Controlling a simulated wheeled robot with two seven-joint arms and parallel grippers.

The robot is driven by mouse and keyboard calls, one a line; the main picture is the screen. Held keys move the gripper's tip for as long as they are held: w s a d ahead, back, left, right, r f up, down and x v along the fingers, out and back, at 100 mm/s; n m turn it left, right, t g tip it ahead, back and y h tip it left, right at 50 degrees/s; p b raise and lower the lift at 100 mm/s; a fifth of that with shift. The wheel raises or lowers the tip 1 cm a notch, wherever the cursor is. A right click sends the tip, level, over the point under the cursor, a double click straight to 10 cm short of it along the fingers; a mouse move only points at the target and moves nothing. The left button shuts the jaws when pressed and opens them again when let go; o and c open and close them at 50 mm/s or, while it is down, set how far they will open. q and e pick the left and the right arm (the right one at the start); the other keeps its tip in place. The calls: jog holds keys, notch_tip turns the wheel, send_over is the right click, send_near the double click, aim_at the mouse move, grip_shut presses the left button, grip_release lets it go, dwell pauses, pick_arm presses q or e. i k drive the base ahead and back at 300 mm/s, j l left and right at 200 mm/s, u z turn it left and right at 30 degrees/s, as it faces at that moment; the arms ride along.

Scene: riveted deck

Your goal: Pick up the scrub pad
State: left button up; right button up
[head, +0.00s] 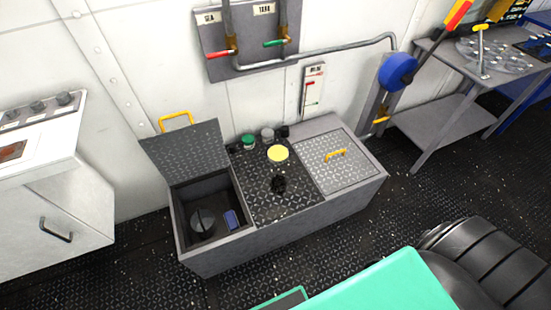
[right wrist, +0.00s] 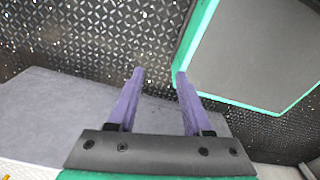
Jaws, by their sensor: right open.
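A small blue block (head: 230,219), which looks like the scrub pad, is inside the open left compartment of the low grey chest (head: 300,226). It lies beside a dark round object (head: 203,223) on the compartment's floor. The compartment's lid (head: 187,148) with a yellow handle stands raised at the back. My right gripper (right wrist: 159,74) shows only in the right wrist view, with its two purple fingers apart and nothing between them. No scrub pad shows in that view. My left gripper is in neither view.
The chest's middle top holds a yellow-topped round item (head: 278,153), a green-topped jar (head: 248,141) and a small black object (head: 278,184). Its right lid (head: 330,160) is shut. A white cabinet (head: 50,200) stands left, a grey table (head: 440,100) right. Dark deck lies in front.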

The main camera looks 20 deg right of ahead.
aim_at(230, 218)
jog(key=k, duration=1.25)
